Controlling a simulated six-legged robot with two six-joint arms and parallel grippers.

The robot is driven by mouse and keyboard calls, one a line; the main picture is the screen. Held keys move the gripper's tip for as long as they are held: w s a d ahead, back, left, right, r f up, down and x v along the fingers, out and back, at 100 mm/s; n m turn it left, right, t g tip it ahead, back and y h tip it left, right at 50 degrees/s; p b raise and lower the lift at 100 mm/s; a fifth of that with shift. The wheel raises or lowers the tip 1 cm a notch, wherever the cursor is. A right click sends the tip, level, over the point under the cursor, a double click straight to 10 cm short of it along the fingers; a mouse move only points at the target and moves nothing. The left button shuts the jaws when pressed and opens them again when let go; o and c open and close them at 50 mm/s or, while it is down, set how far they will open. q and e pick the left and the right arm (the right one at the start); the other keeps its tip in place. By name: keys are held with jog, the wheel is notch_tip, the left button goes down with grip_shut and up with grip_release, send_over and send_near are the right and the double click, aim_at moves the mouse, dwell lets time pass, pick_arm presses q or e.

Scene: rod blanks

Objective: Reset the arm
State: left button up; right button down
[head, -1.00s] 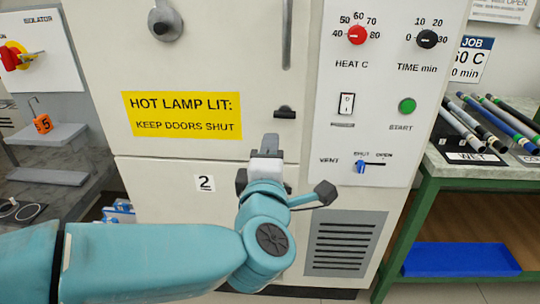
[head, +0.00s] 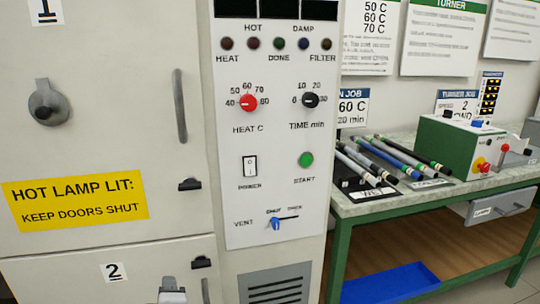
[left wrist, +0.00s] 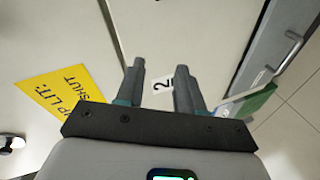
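My left gripper (left wrist: 160,84) is open and empty in the left wrist view, its two dark fingers apart in front of the cabinet's pale front. The white label "2" (left wrist: 162,85) shows between the fingers. In the head view only the top of my left gripper (head: 172,291) shows at the bottom edge, in front of the lower door (head: 60,275). The rest of the left arm is out of that view. My right gripper is in neither view.
The cabinet has a red heat dial (head: 248,102), a black time dial (head: 310,100), a green start button (head: 306,159) and a blue vent lever (head: 276,224). Door handles stick out. At right, a green-framed bench (head: 400,208) bears several rods and a green-and-white machine (head: 458,143).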

pick_arm(q)
notch_tip(320, 180, down, 16)
jog(key=s+r+m+g+h, duration=0.1)
jog(key=s+m+g+h, duration=0.1)
jog(key=s+m+g, duration=0.15)
jog(key=s+d+f+m+g+h, duration=0.35)
jog(key=s+f, duration=0.25)
jog(key=f, duration=0.3)
jog(key=s+d+f+m+g+h, duration=0.2)
jog(key=s+f+m, duration=0.2)
jog(key=s+f, duration=0.4)
jog(key=s+d+f+m+g+h, duration=0.25)
jog(key=s+d+m+g, duration=0.2)
jog(key=s+m, duration=0.3)
notch_tip(320, 180, up, 24)
jog(key=n+p, duration=0.1)
jog(key=p, duration=2.2)
jog(key=shift+d+t, duration=0.4)
jog(key=shift+t, duration=0.05)
